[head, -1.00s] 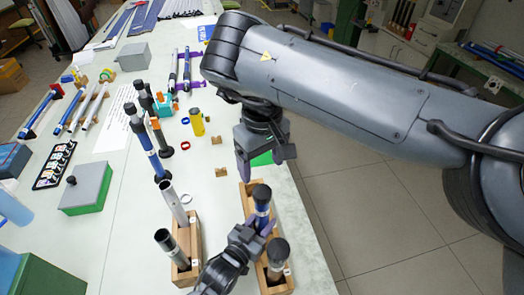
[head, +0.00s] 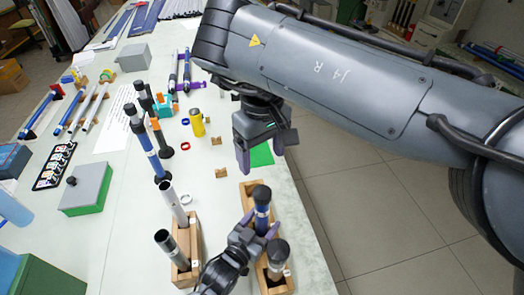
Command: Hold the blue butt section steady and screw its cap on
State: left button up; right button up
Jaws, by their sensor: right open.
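The blue butt section (head: 262,213) stands upright in the wooden block (head: 249,187) near the table's right edge. Its upper end is dark; I cannot tell whether that is a separate cap. My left gripper (head: 261,224) reaches in from below with its purple fingers on either side of the section, shut on it. The section's lower part is hidden by the gripper. My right gripper (head: 262,160) is open and empty, pointing down, above and beyond the section in the picture. No loose cap can be made out for certain.
A dark-topped rod (head: 277,257) stands close by in the same block. Two tubes stand in another wooden block (head: 193,231) to the left. A yellow cylinder (head: 197,124), a blue-and-white rod (head: 152,151) and a grey-green box (head: 86,188) stand farther left.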

pick_arm(q)
jog(key=shift+s, duration=0.1)
jog(key=p+v, duration=0.1)
jog(key=v, duration=0.9)
jog(key=shift+s+a+p, duration=0.25)
jog(key=shift+p, duration=0.1)
jog(key=shift+r, duration=0.1)
